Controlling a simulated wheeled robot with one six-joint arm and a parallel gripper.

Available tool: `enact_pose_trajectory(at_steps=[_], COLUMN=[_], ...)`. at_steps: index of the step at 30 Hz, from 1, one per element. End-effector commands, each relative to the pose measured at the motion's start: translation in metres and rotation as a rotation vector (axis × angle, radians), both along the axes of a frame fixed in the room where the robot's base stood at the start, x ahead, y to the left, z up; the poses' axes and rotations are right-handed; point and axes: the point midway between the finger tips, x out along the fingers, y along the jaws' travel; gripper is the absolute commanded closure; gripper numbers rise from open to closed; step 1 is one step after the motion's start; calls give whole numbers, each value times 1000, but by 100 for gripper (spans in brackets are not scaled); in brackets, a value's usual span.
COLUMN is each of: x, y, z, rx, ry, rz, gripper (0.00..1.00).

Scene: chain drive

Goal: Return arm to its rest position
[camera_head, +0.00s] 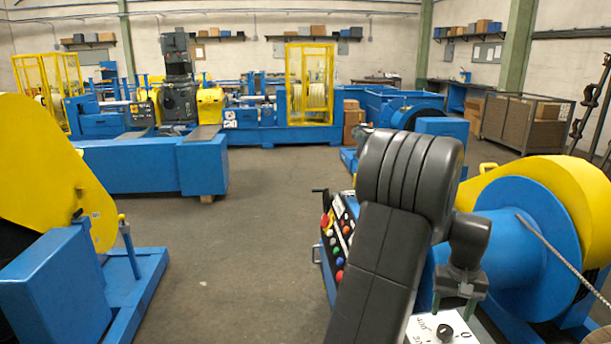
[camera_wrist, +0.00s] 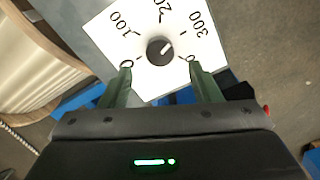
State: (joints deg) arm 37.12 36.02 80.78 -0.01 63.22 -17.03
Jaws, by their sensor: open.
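My arm rises from the bottom of the head view, and its wrist hangs down at the right. My gripper (camera_head: 453,304) is just above a white dial plate (camera_head: 425,325) with a dark knob (camera_head: 445,332). In the wrist view my gripper (camera_wrist: 160,78) has its two green fingers apart, with nothing between them. The dial plate (camera_wrist: 105,42) lies beyond the fingertips, with printed numbers such as 100 and 300. The round knob (camera_wrist: 160,52) sits apart from both fingers, its light mark pointing up and right.
A control panel with coloured buttons (camera_head: 338,240) stands left of my arm. A blue and yellow drum (camera_head: 510,235) with a cable is close on the right. A blue machine with a yellow guard (camera_head: 60,180) stands at the left. The grey floor (camera_head: 240,250) between is clear.

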Motion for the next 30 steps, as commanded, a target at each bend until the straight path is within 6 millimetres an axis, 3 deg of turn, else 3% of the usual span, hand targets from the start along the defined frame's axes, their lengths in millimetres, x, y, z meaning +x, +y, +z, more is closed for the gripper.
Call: enact_pose_trajectory(at_steps=[6, 12, 30], x=[0, 0, 0], y=[0, 0, 0], z=[-40, -59, -51], rx=[2, 0, -2], ry=[2, 1, -2], rz=[0, 0, 1], gripper=[43, 43, 43])
